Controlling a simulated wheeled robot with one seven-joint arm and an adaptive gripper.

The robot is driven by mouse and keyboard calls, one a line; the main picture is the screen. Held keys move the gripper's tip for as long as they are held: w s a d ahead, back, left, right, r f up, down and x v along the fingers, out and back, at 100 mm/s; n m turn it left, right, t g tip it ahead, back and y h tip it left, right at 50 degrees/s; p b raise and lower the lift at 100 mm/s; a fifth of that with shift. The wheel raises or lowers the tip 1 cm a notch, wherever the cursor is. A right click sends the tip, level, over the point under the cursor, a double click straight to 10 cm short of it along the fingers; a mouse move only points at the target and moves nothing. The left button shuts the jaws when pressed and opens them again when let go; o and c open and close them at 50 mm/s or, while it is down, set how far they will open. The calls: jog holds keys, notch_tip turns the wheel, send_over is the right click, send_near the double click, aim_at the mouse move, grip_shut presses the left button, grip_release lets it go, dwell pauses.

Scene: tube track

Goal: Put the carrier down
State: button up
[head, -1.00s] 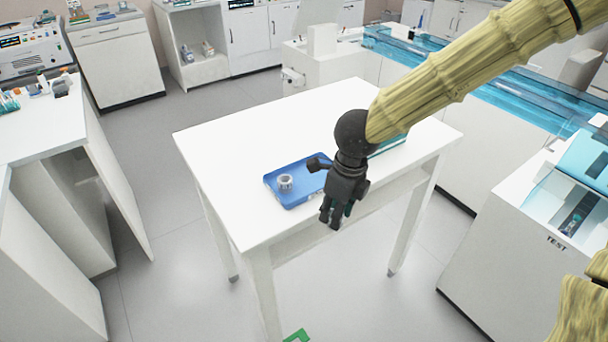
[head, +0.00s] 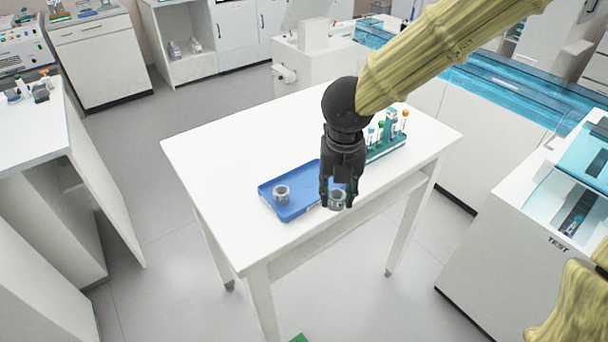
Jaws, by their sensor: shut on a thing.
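My gripper (head: 338,194) points down over the front right part of the blue tray and is shut on a small grey ring-shaped carrier (head: 337,203). The carrier shows at the fingertips, near the tray's front right edge. I cannot tell whether it touches the tray or hangs above it. A second, similar grey carrier (head: 282,192) stands upright in the left part of the blue tray (head: 290,212). The gripper hides the right part of the tray.
A teal rack (head: 388,149) with several capped tubes stands on the white table (head: 225,150), right behind my gripper. The table's left and back are clear. A blue transparent track (head: 480,80) runs behind, and a machine marked TEST (head: 520,230) stands at the right.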

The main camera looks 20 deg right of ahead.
jog(key=w+p, duration=0.1)
jog(key=w, duration=0.3)
jog(key=w+a+f+p, duration=0.1)
jog(key=w, duration=0.4)
jog(key=w+a+p, duration=0.1)
jog(key=w+p, duration=0.1)
jog(key=w, duration=0.3)
jog(key=shift+w+a+f, duration=0.1)
jog(key=shift+w+f, duration=0.1)
jog(key=shift+f, duration=0.05)
jog(key=shift+f+p, duration=0.65)
jog(key=shift+f, duration=1.1)
jog(key=shift+f, duration=0.1)
jog(key=o, duration=0.8)
jog(key=shift+c, duration=0.2)
jog(key=shift+o, duration=0.2)
notch_tip(320, 180, up, 12)
jog(key=s+b, duration=0.1)
jog(key=b, duration=0.1)
jog(key=shift+s+a, duration=0.15)
jog(key=shift+a, duration=0.1)
